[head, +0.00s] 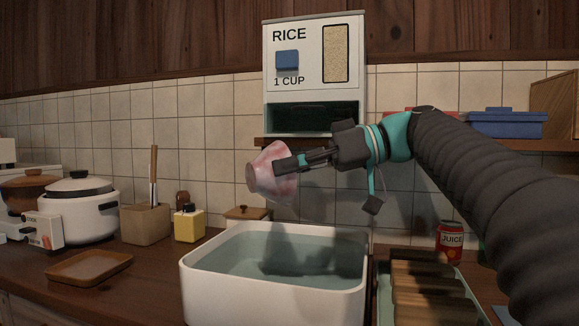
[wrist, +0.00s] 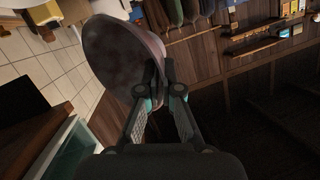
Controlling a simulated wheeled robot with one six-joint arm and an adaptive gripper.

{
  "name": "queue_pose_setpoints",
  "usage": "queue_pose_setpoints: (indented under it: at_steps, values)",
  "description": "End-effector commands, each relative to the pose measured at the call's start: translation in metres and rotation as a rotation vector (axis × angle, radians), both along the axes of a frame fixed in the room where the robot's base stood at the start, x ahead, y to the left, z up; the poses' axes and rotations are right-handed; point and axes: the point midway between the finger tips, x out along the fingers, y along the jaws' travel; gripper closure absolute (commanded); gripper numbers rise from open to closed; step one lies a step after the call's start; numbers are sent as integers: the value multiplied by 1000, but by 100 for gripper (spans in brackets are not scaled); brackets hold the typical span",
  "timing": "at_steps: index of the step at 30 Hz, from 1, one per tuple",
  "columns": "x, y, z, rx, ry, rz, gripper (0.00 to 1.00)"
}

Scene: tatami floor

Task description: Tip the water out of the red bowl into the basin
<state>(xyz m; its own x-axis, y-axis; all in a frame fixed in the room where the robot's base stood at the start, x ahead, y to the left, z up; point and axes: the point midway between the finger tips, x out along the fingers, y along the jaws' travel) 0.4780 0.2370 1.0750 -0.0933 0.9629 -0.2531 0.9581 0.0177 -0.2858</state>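The red bowl (head: 262,172), pinkish in this light, is held in the air above the basin. It is tipped well over on its side, with its narrow base toward the left. My gripper (head: 290,163) is shut on its rim. The white basin (head: 275,300) stands on the counter below and holds water. Its corner shows in the wrist view (wrist: 62,150). The bowl's inside is hidden in the head view, so I cannot tell whether water is left in it.
A rice dispenser (head: 314,75) stands on a shelf behind. A slatted rack (head: 425,285) and a juice can (head: 451,240) are right of the basin. A white cooker (head: 78,212), a utensil box (head: 146,224), a yellow container (head: 188,225) and a wooden tray (head: 90,267) are left.

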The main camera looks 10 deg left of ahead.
Motion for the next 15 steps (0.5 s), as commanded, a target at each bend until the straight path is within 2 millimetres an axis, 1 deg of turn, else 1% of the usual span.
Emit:
queue_pose_setpoints:
  at_steps: [7, 15]
  values:
    - [0, 0, 2, -13, -11, 0, 100]
    - [-1, 1, 8, -119, -88, 2, 100]
